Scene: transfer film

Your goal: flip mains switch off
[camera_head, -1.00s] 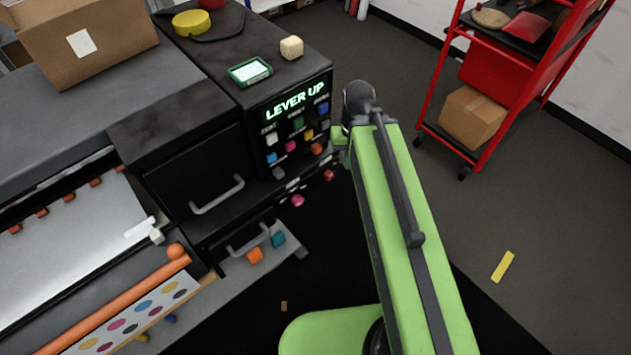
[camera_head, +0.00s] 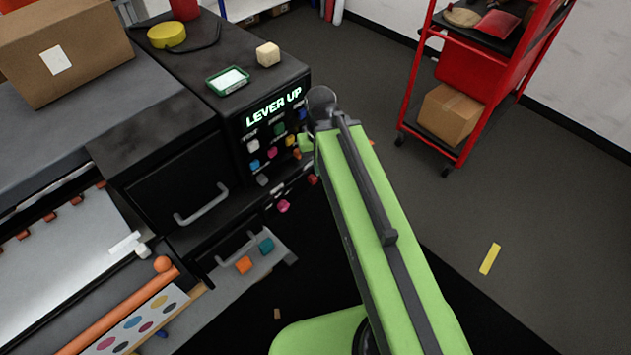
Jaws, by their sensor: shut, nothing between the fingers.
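The black machine's control panel (camera_head: 258,135) faces the floor area to the left of my green arm. Its lit display (camera_head: 273,107) reads "LEVER UP". Below the display are several small coloured knobs or switches, among them a white one (camera_head: 253,145), a pink one (camera_head: 272,152) and a blue one (camera_head: 255,165). Their labels are too small to read, so I cannot tell which is the mains switch. My arm covers the panel's right edge. My gripper does not show; only the upper arm, its grey joint and a small green part beside the panel are visible.
A pink knob (camera_head: 283,206) and an orange block (camera_head: 243,265) are lower on the machine. A green-framed device (camera_head: 228,80) and a cream cube (camera_head: 268,54) lie on top.

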